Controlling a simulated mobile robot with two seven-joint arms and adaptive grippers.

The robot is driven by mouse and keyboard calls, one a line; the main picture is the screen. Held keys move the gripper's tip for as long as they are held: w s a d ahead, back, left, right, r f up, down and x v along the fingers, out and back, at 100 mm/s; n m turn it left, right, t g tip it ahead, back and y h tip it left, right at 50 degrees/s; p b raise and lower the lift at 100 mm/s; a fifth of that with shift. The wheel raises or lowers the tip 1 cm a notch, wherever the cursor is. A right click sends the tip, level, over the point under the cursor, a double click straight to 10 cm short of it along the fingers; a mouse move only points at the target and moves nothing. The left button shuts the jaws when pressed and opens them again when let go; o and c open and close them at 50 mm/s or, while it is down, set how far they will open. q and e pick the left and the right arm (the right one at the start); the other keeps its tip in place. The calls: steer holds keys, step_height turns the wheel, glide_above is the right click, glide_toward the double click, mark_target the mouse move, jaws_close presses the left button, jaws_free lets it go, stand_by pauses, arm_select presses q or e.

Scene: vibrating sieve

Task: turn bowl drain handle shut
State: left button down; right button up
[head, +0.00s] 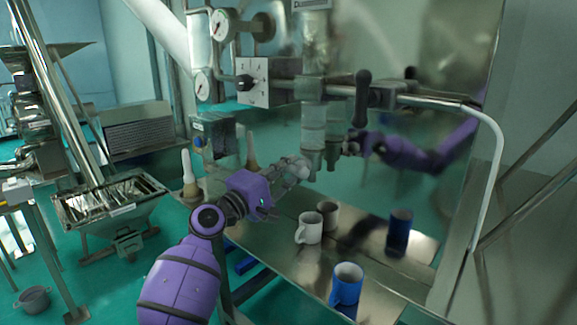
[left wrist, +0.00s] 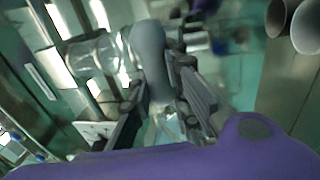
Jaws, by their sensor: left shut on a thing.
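My left gripper (head: 297,168) reaches in from the left at the lower end of the upright pipe fitting (head: 314,125), above the steel shelf. In the left wrist view, the left gripper (left wrist: 165,85) has its fingers on both sides of a grey, round-ended handle (left wrist: 148,48), closed on it. In the head view the gripper mostly hides this handle, so its exact angle cannot be told. A purple arm at the right of the head view looks like a reflection of my left arm in the shiny panel. My right gripper is not in view.
A white mug (head: 309,230) and a blue mug (head: 347,284) stand on the steel shelf (head: 285,262) below the gripper. The shiny panel (head: 440,75) rises behind. Gauges (head: 222,25) and a control box (head: 268,82) are above. A steel hopper (head: 110,205) stands left.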

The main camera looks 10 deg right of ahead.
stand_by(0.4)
arm_select(q)
steer(key=c, duration=1.6)
jaws_free()
steer(key=shift+c, duration=0.2)
steer(key=shift+s+a+f, duration=0.1)
steer(key=shift+s+a, duration=0.1)
steer(key=shift+a, duration=0.1)
steer(key=v, duration=1.1)
steer(key=shift+s, duration=0.15)
